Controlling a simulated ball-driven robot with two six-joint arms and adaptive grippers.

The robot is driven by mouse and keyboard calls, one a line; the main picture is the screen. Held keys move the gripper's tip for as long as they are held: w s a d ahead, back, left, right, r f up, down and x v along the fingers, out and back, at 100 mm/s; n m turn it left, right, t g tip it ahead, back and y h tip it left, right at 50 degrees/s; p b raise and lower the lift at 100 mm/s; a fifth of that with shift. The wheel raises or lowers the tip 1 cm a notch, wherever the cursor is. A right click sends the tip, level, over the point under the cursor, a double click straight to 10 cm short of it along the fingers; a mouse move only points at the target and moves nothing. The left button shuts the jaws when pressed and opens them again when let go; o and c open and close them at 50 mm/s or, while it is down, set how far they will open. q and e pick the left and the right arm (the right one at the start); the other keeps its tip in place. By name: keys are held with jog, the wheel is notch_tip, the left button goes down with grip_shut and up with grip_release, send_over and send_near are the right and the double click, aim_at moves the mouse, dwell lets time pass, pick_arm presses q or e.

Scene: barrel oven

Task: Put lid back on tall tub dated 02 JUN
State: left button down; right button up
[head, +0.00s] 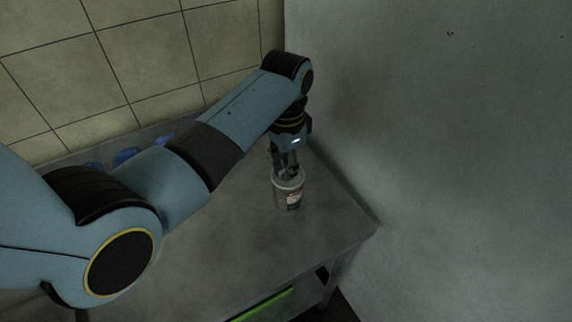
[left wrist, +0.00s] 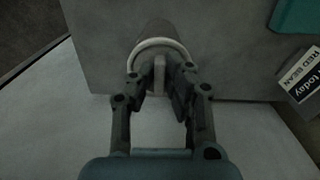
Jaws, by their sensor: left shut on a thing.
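A small grey tub (head: 291,201) with a reddish label stands upright on the grey table near its right side; the date is too small to read. My left gripper (head: 287,168) points down at the tub's top. In the left wrist view my left gripper (left wrist: 160,82) is shut on a pale upright piece, seemingly the handle of the lid (left wrist: 159,62). A pale round rim (left wrist: 157,42) shows just beyond the fingers. The fingers hide much of the top, so I cannot tell whether the lid is seated. My right gripper is out of view.
The grey table (head: 240,250) is clear in front of the tub. A grey wall (head: 430,120) rises on the right. Blue items (head: 126,156) stand by the tiled wall behind my arm. The left wrist view shows a box labelled "RED BEAN" (left wrist: 303,75) and a teal object (left wrist: 297,15).

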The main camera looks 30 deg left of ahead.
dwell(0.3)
pick_arm(q)
jog(key=c, duration=0.8)
grip_release()
jog(key=shift+r, duration=0.1)
jog(key=shift+r, duration=3.35)
grip_shut()
